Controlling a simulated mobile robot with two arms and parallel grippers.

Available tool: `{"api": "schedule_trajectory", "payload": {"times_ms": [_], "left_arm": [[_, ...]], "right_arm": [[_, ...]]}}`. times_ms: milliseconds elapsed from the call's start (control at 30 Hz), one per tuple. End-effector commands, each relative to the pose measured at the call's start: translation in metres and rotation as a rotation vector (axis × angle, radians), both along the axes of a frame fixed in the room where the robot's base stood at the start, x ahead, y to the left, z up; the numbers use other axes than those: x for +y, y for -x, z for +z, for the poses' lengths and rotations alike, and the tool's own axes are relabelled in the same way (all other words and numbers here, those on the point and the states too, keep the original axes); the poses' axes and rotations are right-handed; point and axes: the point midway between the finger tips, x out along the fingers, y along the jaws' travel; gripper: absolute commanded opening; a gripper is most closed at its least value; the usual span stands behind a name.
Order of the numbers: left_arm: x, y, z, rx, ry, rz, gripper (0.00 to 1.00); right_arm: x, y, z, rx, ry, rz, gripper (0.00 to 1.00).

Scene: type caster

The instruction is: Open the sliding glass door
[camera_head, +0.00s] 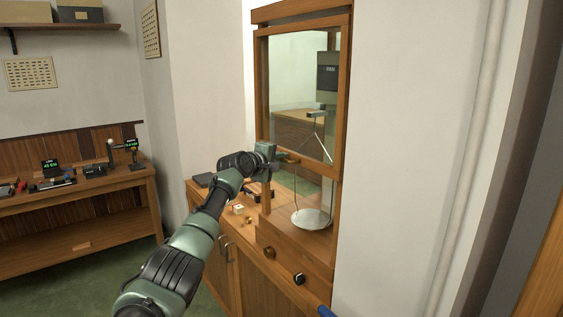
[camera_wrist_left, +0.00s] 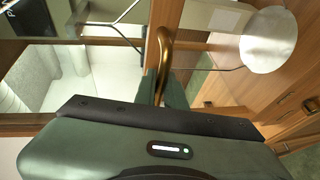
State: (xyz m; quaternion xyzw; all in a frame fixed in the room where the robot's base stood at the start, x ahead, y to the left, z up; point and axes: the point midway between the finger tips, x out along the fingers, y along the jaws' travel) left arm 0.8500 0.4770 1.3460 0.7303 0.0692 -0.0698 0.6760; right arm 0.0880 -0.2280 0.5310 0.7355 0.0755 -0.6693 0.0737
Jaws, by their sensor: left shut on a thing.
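The sliding glass door (camera_head: 297,95) is a wood-framed pane on the front of a wooden balance case (camera_head: 347,110). Its bottom rail (camera_head: 312,166) sits well above the case floor, and the space below it looks open. A brass handle (camera_wrist_left: 163,50) curves up from the rail in the left wrist view. My left gripper (camera_head: 282,157) is at the rail and shut on the handle; the fingers (camera_wrist_left: 168,92) are partly hidden behind the gripper body.
A round white pan (camera_head: 311,219) hangs inside the case. Small items, including a white box (camera_head: 238,209), lie on the cabinet top left of the case. Knobs (camera_head: 298,279) are on the case base. A workbench (camera_head: 75,205) stands at far left.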

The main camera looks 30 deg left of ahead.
Motion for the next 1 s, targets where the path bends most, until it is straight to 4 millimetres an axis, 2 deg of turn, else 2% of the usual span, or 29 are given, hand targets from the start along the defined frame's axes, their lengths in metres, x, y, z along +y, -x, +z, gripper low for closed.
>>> {"api": "schedule_trajectory", "payload": {"times_ms": [33, 67, 100, 167, 633, 1000], "left_arm": [[0.001, 0.000, 0.008, -0.015, 0.000, 0.003, 0.00], [0.001, 0.000, 0.008, -0.015, 0.000, 0.003, 0.00], [0.002, 0.000, 0.008, -0.015, 0.000, 0.003, 0.16], [0.001, 0.000, 0.008, -0.014, 0.000, 0.003, 0.32], [0.001, 0.005, 0.001, -0.004, -0.002, -0.001, 0.32], [0.001, 0.047, 0.009, -0.008, -0.003, 0.001, 0.32]], "right_arm": [[0.001, 0.002, 0.000, 0.002, -0.001, 0.000, 0.36], [0.001, 0.002, 0.000, 0.003, 0.000, 0.000, 0.36], [0.000, 0.002, 0.000, 0.004, 0.000, 0.000, 0.36], [0.000, 0.002, 0.000, 0.004, 0.001, 0.001, 0.36], [-0.009, 0.002, -0.004, 0.005, 0.011, 0.004, 0.36], [-0.009, 0.001, -0.024, 0.003, 0.011, 0.004, 0.36]]}}
